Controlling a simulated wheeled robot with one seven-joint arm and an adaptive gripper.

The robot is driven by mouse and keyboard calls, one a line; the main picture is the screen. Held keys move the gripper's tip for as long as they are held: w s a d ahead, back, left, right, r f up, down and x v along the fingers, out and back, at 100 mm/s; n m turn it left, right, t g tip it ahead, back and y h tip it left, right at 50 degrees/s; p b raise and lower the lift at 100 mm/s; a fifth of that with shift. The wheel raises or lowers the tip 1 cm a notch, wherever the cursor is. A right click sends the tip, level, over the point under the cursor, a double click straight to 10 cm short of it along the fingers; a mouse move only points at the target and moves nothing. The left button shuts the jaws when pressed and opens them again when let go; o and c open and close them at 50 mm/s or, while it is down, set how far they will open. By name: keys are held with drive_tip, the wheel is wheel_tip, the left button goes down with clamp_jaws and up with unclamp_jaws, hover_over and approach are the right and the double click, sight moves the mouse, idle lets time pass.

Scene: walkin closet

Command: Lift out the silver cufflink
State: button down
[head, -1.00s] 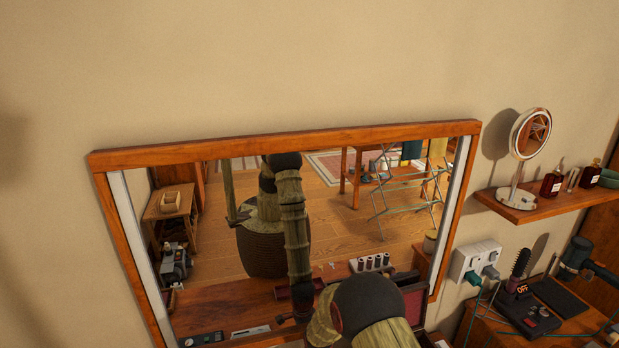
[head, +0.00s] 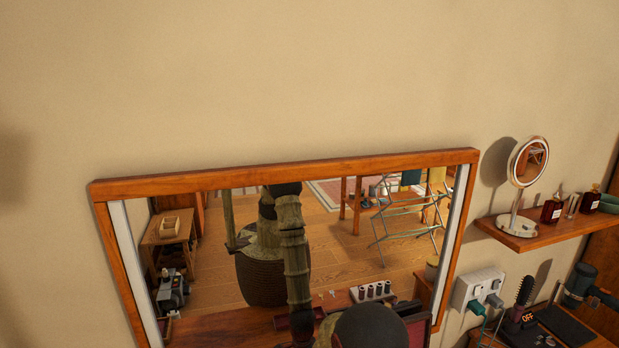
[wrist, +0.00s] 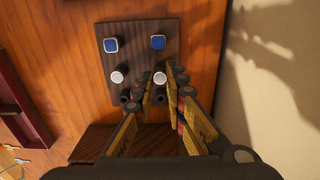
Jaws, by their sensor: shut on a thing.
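In the wrist view, a dark wooden board (wrist: 137,37) lies on an orange-brown wood surface. Two blue square cufflinks sit at its far part, one at the left (wrist: 111,45) and one at the right (wrist: 158,42). Nearer, two round silver cufflinks show, one at the left (wrist: 119,75) and one at the right (wrist: 160,77). My gripper (wrist: 160,84) reaches over the near right part of the board. Its fingers are shut on the right silver cufflink, whose pale round face shows between the tips. Whether this cufflink is clear of the board cannot be told. The head view hides the fingertips.
A large wood-framed mirror (head: 290,171) reflects the room and my body. A shelf (head: 525,238) at right holds a round mirror (head: 526,162) and bottles. In the wrist view, a reddish box (wrist: 15,95) lies left, and the wall (wrist: 275,80) stands close on the right.

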drive_tip(key=shift+r+p, duration=1.3)
drive_tip(key=shift+r, duration=1.25)
